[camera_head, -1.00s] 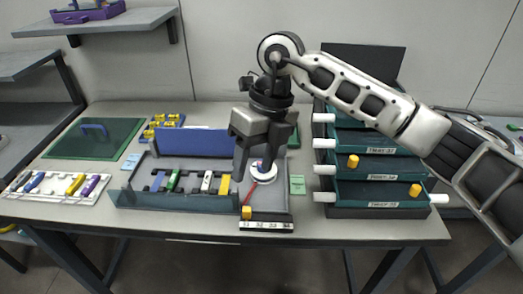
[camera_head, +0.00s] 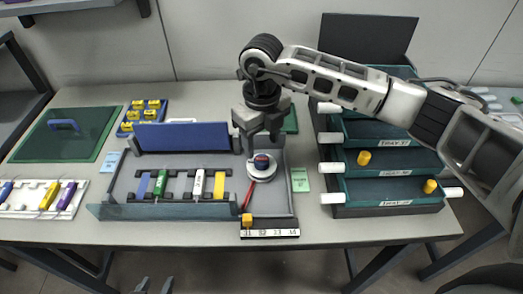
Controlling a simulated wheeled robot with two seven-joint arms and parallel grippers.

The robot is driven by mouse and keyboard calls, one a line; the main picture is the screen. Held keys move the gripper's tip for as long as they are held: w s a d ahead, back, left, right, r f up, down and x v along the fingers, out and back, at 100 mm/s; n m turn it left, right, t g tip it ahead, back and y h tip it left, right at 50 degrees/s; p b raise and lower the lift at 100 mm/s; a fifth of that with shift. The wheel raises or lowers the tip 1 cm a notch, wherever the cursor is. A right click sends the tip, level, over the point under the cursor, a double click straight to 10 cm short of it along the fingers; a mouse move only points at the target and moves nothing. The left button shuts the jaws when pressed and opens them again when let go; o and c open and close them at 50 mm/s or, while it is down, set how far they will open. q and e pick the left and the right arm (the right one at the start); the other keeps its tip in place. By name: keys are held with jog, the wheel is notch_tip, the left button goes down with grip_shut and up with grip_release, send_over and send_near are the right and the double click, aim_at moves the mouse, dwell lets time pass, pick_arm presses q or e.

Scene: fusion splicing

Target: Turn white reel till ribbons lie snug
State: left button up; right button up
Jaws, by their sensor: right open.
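The white reel (camera_head: 261,174) stands in the right part of the grey splicing tray (camera_head: 278,200), with a dark blue and red hub on top. A red ribbon (camera_head: 248,195) runs from near the reel toward the tray's front edge; how snugly it lies is too small to tell. My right gripper (camera_head: 262,142) is open and empty just above and behind the hub, its jaws pointing down. The gripper hides part of the tray's back. My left gripper (camera_head: 154,286) shows only its fingertips at the bottom edge, apart with nothing visible between them.
Blue, green, white and yellow pieces lie in the tray's left part beneath a raised blue lid (camera_head: 182,137). An orange block (camera_head: 247,219) sits at the front by a numbered strip (camera_head: 270,233). Stacked teal drawers (camera_head: 385,190) stand at right, a green mat (camera_head: 65,135) at left.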

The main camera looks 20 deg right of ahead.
aim_at(262, 159)
notch_tip(262, 159, down, 4)
jog(key=shift+f, duration=0.5)
pick_arm(q)
jog(key=shift+w+r, duration=0.25)
jog(key=shift+w, duration=0.15)
